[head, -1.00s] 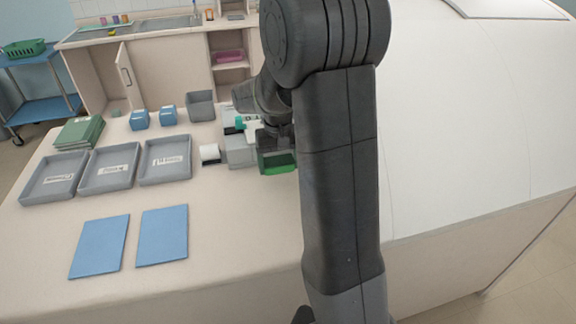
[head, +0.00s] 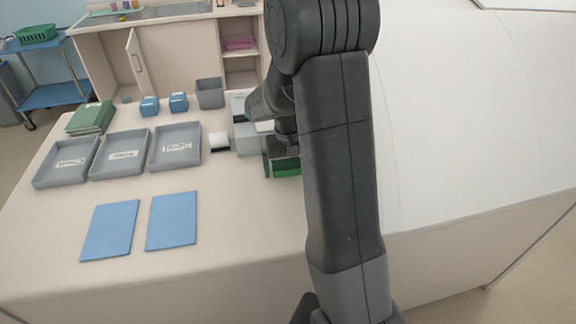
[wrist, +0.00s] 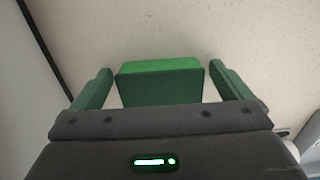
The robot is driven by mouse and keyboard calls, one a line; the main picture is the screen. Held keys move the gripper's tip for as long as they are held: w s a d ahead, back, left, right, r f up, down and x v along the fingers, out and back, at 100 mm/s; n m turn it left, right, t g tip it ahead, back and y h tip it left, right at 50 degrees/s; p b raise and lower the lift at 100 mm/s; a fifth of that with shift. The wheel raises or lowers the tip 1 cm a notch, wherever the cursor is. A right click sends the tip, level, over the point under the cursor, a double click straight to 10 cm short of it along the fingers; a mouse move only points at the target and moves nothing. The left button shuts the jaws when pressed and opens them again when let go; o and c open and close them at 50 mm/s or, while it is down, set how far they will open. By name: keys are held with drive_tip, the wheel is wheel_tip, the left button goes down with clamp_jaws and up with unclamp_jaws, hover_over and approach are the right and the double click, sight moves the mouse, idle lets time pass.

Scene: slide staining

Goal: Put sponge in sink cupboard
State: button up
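A green block, which I take to be the sponge (wrist: 161,86), sits between the two dark green fingers of my gripper (wrist: 161,72) in the wrist view. Its far edge is bright green and its near face is darker. The fingertips lie close on both sides, and it has moved along with the gripper. In the head view the green sponge (head: 285,168) shows below my wrist, above the table, partly hidden by my arm. The sink cupboard (head: 172,68) stands at the back with its left door (head: 137,64) swung open.
The table (head: 60,240) holds grey trays (head: 65,178), blue pads (head: 172,220), green folders (head: 90,117), blue boxes (head: 179,102), a grey bin (head: 210,93) and a white roll (head: 219,141). A blue cart (head: 50,95) stands at the back left.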

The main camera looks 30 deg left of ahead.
sight(288, 165)
drive_tip(key=shift+r, duration=0.15)
wheel_tip(288, 165, up, 11)
drive_tip(key=shift+b, duration=0.35)
drive_tip(key=shift+o, duration=0.2)
drive_tip(key=shift+r, duration=0.35)
drive_tip(key=f, duration=0.4)
drive_tip(key=f+b, duration=0.1)
drive_tip(key=f, duration=0.7)
drive_tip(key=shift+w+a+b, duration=0.3)
drive_tip(key=shift+w+b, duration=0.05)
drive_tip(key=c, duration=1.1)
